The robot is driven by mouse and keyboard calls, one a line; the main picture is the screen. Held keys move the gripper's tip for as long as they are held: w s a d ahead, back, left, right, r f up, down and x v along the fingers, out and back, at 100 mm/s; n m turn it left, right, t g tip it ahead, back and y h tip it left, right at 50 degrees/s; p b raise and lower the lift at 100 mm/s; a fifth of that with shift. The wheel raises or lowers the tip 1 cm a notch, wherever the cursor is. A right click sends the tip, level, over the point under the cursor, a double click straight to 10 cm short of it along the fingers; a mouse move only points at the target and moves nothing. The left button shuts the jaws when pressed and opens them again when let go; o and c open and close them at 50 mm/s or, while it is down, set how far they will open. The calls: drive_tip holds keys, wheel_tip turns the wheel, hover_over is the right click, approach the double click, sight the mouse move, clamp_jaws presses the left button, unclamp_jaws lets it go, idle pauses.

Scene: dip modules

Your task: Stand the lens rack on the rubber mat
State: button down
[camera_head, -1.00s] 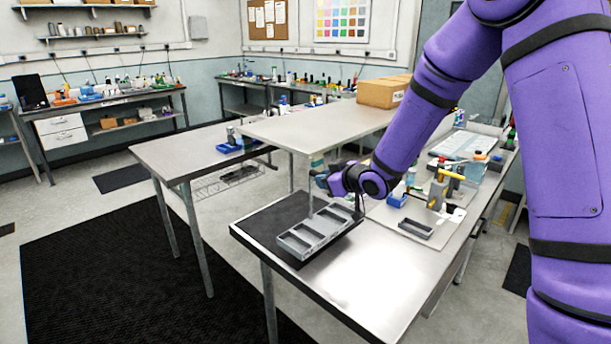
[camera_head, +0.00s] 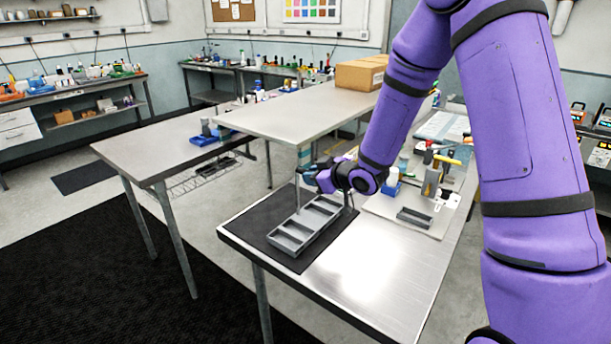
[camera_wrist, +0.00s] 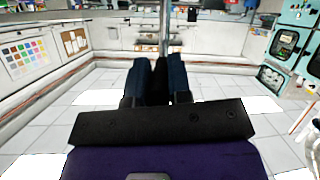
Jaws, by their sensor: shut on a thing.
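The lens rack (camera_head: 292,241) is a grey, long tray with several open compartments and a thin upright post. In the head view it is over the black rubber mat (camera_head: 247,225), level and upright. I cannot tell whether its base touches the mat. My gripper (camera_head: 309,173) is above the rack, near the top of the post, and is shut on the rack's upper part. In the wrist view the two dark blue fingers of my gripper (camera_wrist: 160,78) are close together, with a thin post beyond them. The rack's tray is not visible there.
The mat lies at the near left end of a metal table (camera_head: 365,290). A board with a small grey tray (camera_head: 414,217) and tools stands to the right. A raised metal shelf (camera_head: 300,113) with a cardboard box (camera_head: 358,75) is behind. The table's front right is clear.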

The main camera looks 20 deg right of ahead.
drive_tip(key=shift+f, duration=0.1)
drive_tip(key=c, duration=1.5)
unclamp_jaws()
drive_tip(key=shift+f, duration=0.1)
drive_tip(key=o, duration=0.4)
drive_tip(key=shift+o, duration=0.2)
